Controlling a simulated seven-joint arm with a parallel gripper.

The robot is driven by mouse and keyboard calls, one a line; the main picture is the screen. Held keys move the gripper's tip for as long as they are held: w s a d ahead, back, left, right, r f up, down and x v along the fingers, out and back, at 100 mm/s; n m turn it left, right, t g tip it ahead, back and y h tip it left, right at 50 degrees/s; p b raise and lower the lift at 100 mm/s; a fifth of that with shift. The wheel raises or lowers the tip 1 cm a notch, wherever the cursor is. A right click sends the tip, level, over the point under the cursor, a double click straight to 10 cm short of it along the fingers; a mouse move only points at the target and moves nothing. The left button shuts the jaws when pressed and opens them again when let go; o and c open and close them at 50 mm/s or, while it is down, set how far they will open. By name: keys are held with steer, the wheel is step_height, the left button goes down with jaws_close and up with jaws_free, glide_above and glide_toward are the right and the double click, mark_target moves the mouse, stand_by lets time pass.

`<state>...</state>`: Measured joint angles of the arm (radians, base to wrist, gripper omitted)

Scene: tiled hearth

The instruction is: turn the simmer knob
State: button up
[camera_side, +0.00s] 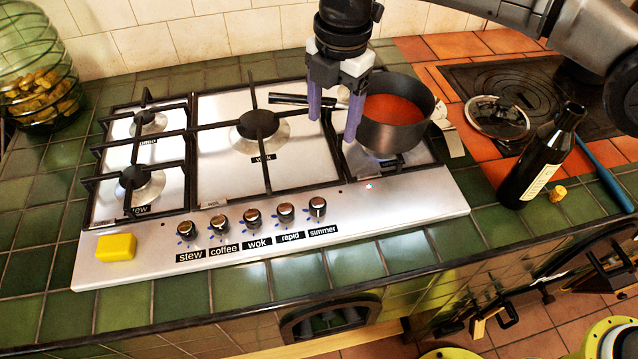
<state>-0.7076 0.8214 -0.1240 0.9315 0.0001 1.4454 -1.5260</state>
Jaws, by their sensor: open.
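The simmer knob (317,208) is the rightmost of several black-and-metal knobs along the front of the steel hob (400,215), above a black "simmer" label (323,230). My gripper (331,122) points down with its two purple fingers apart and empty. It is above and behind the knob in the picture, over the hob just left of the saucepan. The saucepan (392,137) holds red liquid and stands on the right burner, where a bluish glow shows beneath it. Its handle (288,99) points left and passes behind my fingers.
The other knobs, rapid (285,212), wok (252,218), coffee (219,224) and stew (187,230), stand left of it. A yellow block (116,247) is at the hob's front left. A dark bottle (540,160) and a glass lid (497,117) are on the right.

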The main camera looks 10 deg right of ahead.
glide_toward(318, 202)
steer(key=shift+n+g+h, duration=0.3)
steer(key=f, duration=0.9)
steer(key=shift+w+a+f, duration=0.2)
steer(key=shift+w, duration=0.05)
jaws_close()
